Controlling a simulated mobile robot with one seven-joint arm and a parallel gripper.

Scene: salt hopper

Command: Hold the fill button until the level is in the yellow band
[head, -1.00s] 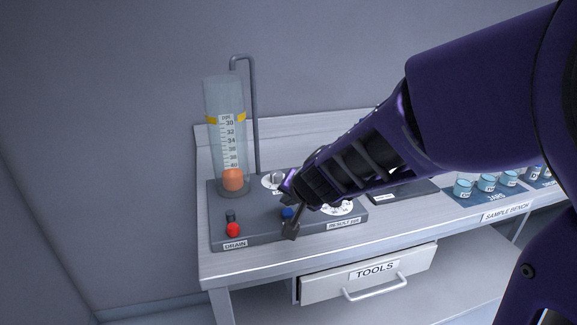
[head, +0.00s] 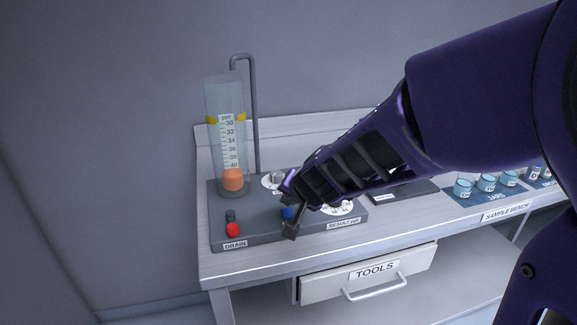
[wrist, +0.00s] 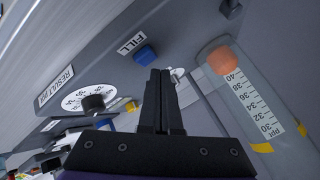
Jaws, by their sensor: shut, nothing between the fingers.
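The blue fill button (wrist: 146,54) sits beside the FILL label on the grey panel in the wrist view. It is partly hidden behind my gripper in the head view (head: 287,212). My gripper (wrist: 160,74) is shut and empty, its fingertips close to the button; I cannot tell whether they touch it. The clear level tube (head: 225,98) stands upright at the panel's left. Its orange float (head: 233,180) is at the bottom, just below the 40 mark. The yellow band (head: 240,118) is near the top, around 30.
A red drain button (head: 233,229) is at the panel's front left. A black knob (wrist: 93,103) stands on a white dial. A bent grey pipe (head: 254,110) rises behind the tube. Blue-lidded jars (head: 487,182) stand at the right. The tools drawer (head: 370,274) is below.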

